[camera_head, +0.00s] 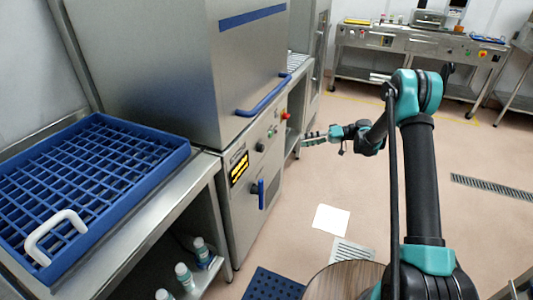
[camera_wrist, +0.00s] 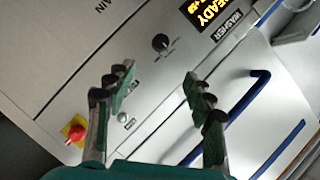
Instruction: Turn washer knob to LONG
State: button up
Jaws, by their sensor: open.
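The washer (camera_head: 225,80) is a steel hood machine on the left, with a front panel below its blue bar handle. The black round knob (camera_wrist: 160,42) sits on that panel beside the lit yellow display (camera_wrist: 202,12), and it also shows small in the head view (camera_head: 261,147). A pale mark shows by the knob, but its setting and any LONG label are too small to read. My gripper (camera_wrist: 158,76) is open and empty, facing the panel, with the knob just beyond the space between its fingertips. In the head view my gripper (camera_head: 312,139) is right of the panel, apart from it.
A red and yellow stop button (camera_wrist: 75,131) and small push buttons (camera_wrist: 122,117) are near the knob. A blue lever (camera_head: 261,194) sticks out lower on the panel. A blue rack (camera_head: 170,165) lies on the left bench. The floor (camera_head: 330,185) right of the washer is mostly open.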

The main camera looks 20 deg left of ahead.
aim_at(263, 149)
jog(key=x, duration=1.7)
jog(key=shift+s+a+f, duration=0.1)
jog(key=shift+s+a, duration=0.15)
jog(key=shift+s, duration=0.05)
jog(key=shift+c, duration=0.3)
jog(key=c, duration=1.1)
jog(key=shift+o, duration=0.2)
jog(key=shift+g, duration=0.3)
jog(key=m+y, duration=0.1)
jog(key=m, duration=0.1)
jog(key=m+g+y, duration=0.1)
jog(key=m, duration=0.1)
jog(key=shift+w+f, duration=0.1)
jog(key=shift+f, duration=0.2)
jog(key=shift+f+m+g+y, duration=0.15)
jog(key=shift+m+y, duration=0.35)
jog(key=shift+m, duration=0.65)
jog(key=shift+m+g+y, duration=0.15)
jog(key=shift+m+y, duration=0.35)
jog(key=shift+m, duration=0.65)
